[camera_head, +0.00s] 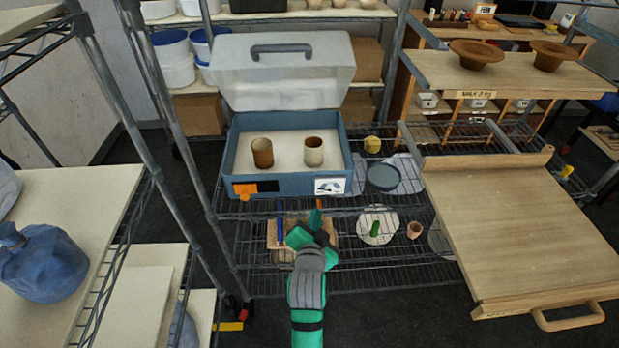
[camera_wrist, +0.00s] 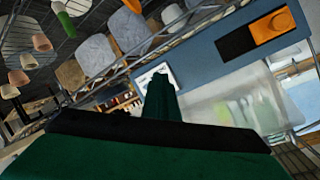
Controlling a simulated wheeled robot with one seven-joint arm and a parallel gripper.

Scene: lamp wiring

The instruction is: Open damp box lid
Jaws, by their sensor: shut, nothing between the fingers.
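The damp box (camera_head: 285,184) is a blue tub on a wire shelf in the head view. Its translucent lid (camera_head: 282,80) with a grey handle stands raised upright behind the tub, so the box is open. Two brown and tan cups (camera_head: 262,152) (camera_head: 313,150) stand on the pale floor inside. My gripper (camera_head: 318,220) is shut and empty, in front of and below the tub's front wall, apart from the lid. In the wrist view the dark green fingertip (camera_wrist: 160,98) shows near the blue box wall (camera_wrist: 215,75) with its orange latch (camera_wrist: 266,27).
A wooden board with a handle (camera_head: 530,220) stands out at the right. A grey round plate (camera_head: 383,177) and a small yellow pot (camera_head: 372,144) sit right of the tub. Shelf posts (camera_head: 185,130) rise at left. A blue bag (camera_head: 42,262) lies on the left shelf.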

